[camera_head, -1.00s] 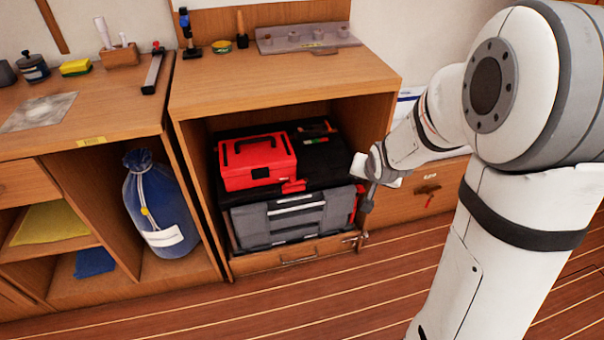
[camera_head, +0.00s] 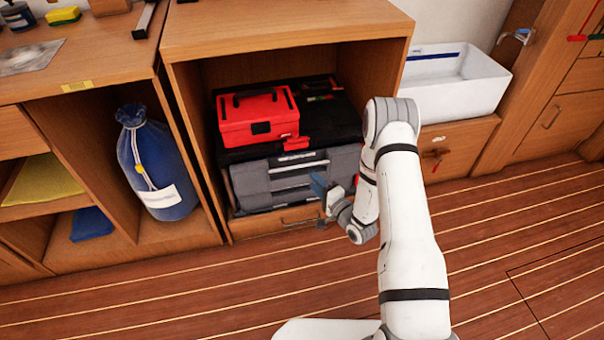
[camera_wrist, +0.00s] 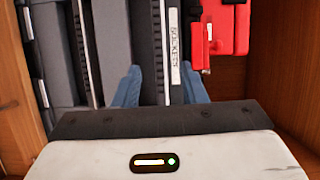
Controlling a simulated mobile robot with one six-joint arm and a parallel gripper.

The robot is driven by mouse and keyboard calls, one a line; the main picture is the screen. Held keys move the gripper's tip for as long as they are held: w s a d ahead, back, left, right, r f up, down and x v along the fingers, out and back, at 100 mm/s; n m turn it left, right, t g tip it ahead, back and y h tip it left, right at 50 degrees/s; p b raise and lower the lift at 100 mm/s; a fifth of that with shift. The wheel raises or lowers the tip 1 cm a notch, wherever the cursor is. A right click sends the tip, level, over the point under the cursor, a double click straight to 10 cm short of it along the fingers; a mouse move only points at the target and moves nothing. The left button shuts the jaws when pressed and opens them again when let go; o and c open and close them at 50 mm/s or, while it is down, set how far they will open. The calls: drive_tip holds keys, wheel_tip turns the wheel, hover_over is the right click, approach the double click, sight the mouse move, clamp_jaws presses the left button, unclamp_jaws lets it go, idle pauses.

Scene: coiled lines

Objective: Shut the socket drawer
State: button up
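A grey tool chest (camera_head: 258,186) stands inside the wooden cabinet. Its front has long pale handle strips. The socket drawer front (camera_wrist: 174,85), with a pale label reading "SOCKETS", shows sideways in the wrist view. How far the drawer stands out is hard to tell. My gripper (camera_head: 319,201) is in front of the right part of the chest. In the wrist view, its two blue fingers (camera_wrist: 160,88) are apart, pointing at the drawer fronts, with nothing visibly clamped. I cannot tell whether they touch. My forearm hides the right edge of the chest in the head view.
A red toolbox (camera_head: 258,116) sits on top of the chest; its red also shows in the wrist view (camera_wrist: 225,30). Cabinet walls (camera_head: 190,140) flank the chest. A blue bag (camera_head: 155,165) stands left, a white bin (camera_head: 455,85) right. The floor in front is clear.

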sight(300, 169)
drive_tip(key=b+x, duration=0.1)
drive_tip(key=x, duration=0.6)
drive_tip(key=shift+w+a+f+b, duration=0.1)
drive_tip(key=shift+w+a+b, duration=0.15)
drive_tip(key=shift+b, duration=0.15)
clamp_jaws()
